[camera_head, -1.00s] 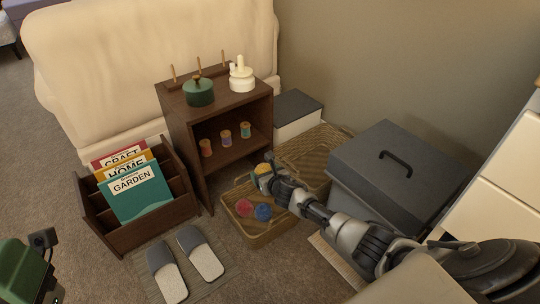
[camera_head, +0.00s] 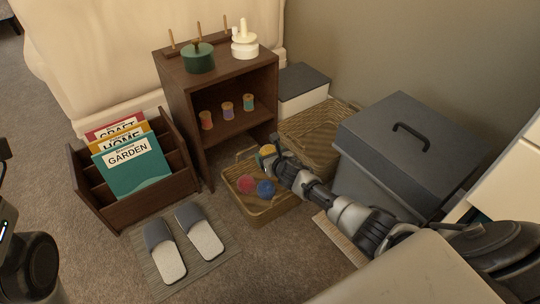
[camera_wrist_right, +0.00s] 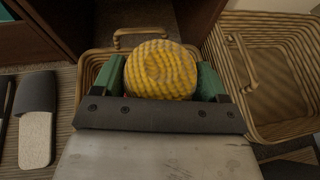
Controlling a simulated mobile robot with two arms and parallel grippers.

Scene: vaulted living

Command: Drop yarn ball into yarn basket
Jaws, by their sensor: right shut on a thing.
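A yellow yarn ball (camera_wrist_right: 160,70) is held between the green fingers of my right gripper (camera_wrist_right: 160,80) in the right wrist view. In the head view, the yellow ball (camera_head: 267,151) shows only partly, above the back of the yarn basket (camera_head: 268,217). The basket is wicker with a looped handle. A red yarn ball (camera_head: 246,184) and a blue yarn ball (camera_head: 266,189) lie inside it. The basket rim also shows behind the gripper in the right wrist view (camera_wrist_right: 88,62). At the left edge of the head view is part of my left arm; its jaws do not show.
A second, larger wicker basket (camera_head: 325,150) stands behind the yarn basket. A grey lidded bin (camera_head: 400,140) is to the right. A dark wooden shelf (camera_head: 185,120) with thread spools stands behind left. Slippers (camera_head: 202,235) lie on a mat at front left.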

